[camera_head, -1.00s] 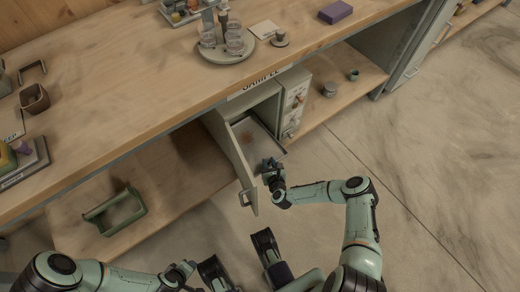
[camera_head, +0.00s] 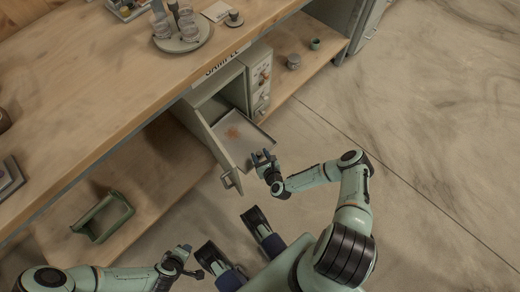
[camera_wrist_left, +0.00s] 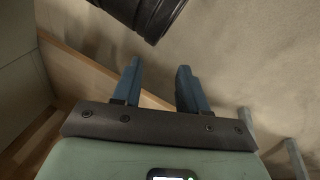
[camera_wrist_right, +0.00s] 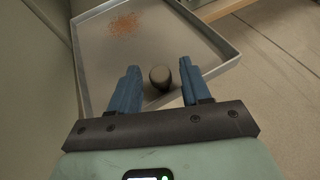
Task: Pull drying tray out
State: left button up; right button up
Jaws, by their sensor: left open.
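The drying tray (camera_head: 243,127) is a shallow grey tray with a patch of orange-brown grains. It sticks part way out of the open grey cabinet under the counter. In the right wrist view the tray (camera_wrist_right: 190,38) shows a rounded dark knob (camera_wrist_right: 160,77) at its near rim. My right gripper (camera_head: 262,157) is at the tray's front edge. Its fingers stand on either side of the knob, with gaps visible. The cabinet door (camera_head: 222,150) is swung open to the left of the tray. My left gripper (camera_head: 188,262) is open and empty at the lower left, away from the tray.
A green open-frame carrier (camera_head: 102,218) stands on the low shelf at left. A round tray with jars (camera_head: 182,37) is on the counter. Floor in front is clear.

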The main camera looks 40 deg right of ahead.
jog(key=shift+s, duration=0.1)
pick_arm(q)
jog(key=s+d+r+g+p, duration=0.1)
jog(key=s+d+r+p, duration=0.1)
jog(key=s+r+p, duration=0.1)
jog(key=shift+s+d+r+g+h, duration=0.2)
jog(key=shift+s+g+h, duration=0.15)
jog(key=shift+s, duration=0.55)
pick_arm(e)
jog(key=v, duration=1.3)
jog(key=shift+r, duration=0.15)
